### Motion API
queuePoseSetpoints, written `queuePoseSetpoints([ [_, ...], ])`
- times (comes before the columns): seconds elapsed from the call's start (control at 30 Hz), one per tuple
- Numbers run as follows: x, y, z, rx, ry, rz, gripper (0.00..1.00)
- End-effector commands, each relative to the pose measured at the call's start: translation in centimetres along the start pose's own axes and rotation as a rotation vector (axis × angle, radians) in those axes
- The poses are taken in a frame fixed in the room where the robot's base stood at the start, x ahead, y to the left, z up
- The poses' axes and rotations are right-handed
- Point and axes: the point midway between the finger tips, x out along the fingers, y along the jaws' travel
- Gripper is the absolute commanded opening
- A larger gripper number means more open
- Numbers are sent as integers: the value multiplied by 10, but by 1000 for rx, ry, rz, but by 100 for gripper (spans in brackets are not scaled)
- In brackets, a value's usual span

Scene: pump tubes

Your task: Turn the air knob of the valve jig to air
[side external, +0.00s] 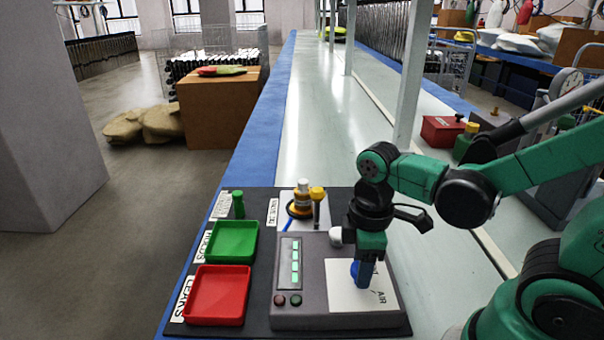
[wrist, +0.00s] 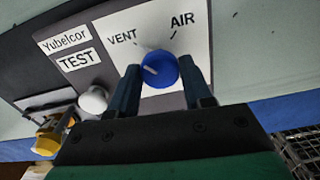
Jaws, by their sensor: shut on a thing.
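The blue air knob (wrist: 160,72) is on a white panel (wrist: 110,25) lettered VENT and AIR. Its white mark points to the upper left, on the VENT side and away from AIR. My gripper (wrist: 158,68) has one finger on each side of the knob and is shut on it. In the side view my gripper (side external: 362,275) points down at the panel of the grey valve jig (side external: 305,318), and its fingers hide most of the blue knob (side external: 354,269). The AIR lettering shows just right of the fingers.
A white knob (wrist: 93,100) sits beside the panel near the TEST label. The jig has a lit green display (side external: 295,262) and two small buttons. A green tray (side external: 233,241) and a red tray (side external: 217,295) lie left. A yellow-topped fitting (side external: 317,194) stands behind.

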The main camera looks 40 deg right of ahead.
Motion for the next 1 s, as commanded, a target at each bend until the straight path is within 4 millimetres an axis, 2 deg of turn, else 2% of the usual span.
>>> queuePoseSetpoints([
  [0.27, 0, 0, 0, 208, -2, -1, 0],
  [1.0, 0, 0, 0, 912, -1, 0, 0],
])
